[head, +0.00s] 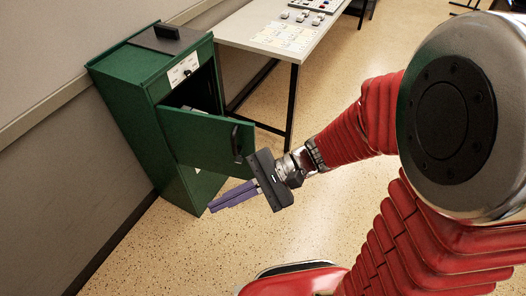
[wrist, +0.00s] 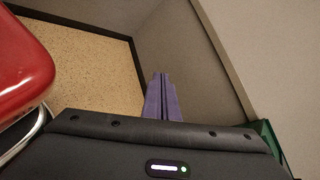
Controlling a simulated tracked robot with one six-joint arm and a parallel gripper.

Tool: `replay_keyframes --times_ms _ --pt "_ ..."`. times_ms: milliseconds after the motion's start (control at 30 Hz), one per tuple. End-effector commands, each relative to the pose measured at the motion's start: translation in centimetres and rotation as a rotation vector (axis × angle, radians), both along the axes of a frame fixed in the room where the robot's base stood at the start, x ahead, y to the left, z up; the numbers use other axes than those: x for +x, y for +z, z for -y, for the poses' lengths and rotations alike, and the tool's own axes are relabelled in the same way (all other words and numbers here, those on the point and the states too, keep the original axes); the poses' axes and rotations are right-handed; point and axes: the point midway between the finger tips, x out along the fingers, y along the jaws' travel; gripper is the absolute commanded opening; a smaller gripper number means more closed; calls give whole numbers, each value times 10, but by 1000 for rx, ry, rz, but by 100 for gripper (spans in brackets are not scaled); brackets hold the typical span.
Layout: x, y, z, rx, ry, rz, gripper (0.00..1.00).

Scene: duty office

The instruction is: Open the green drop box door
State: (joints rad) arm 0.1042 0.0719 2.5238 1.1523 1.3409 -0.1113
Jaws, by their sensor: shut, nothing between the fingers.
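The green drop box (head: 129,84) stands against the wall at the left of the head view. Its green door (head: 197,141) is swung partly open, with a dark gap showing above and behind it. A black handle (head: 237,141) is on the door's outer face, near its free edge. My gripper (head: 211,207) is shut and empty, its purple fingers pointing left, in front of and below the door. The gripper's body is close to the handle; I cannot tell whether they touch. In the wrist view the closed fingers (wrist: 160,76) point toward the wall, and a green strip (wrist: 268,135) shows at the right edge.
A white table (head: 267,38) with papers (head: 284,37) and small devices (head: 305,4) stands right of the box. The grey wall (head: 50,150) runs along the left. The speckled floor (head: 140,250) in front of the box is clear.

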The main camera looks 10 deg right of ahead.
Motion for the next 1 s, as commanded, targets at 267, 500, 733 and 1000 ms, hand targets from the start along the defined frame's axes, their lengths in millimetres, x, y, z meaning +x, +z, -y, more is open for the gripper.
replay_keyframes --times_ms 267,500,733,1000 --pt "-26 0 32 -264 176 219 0" --pt "-31 4 72 -508 289 421 0" --pt "-24 20 116 -748 366 629 0" --pt "-8 61 167 -1034 417 880 0"
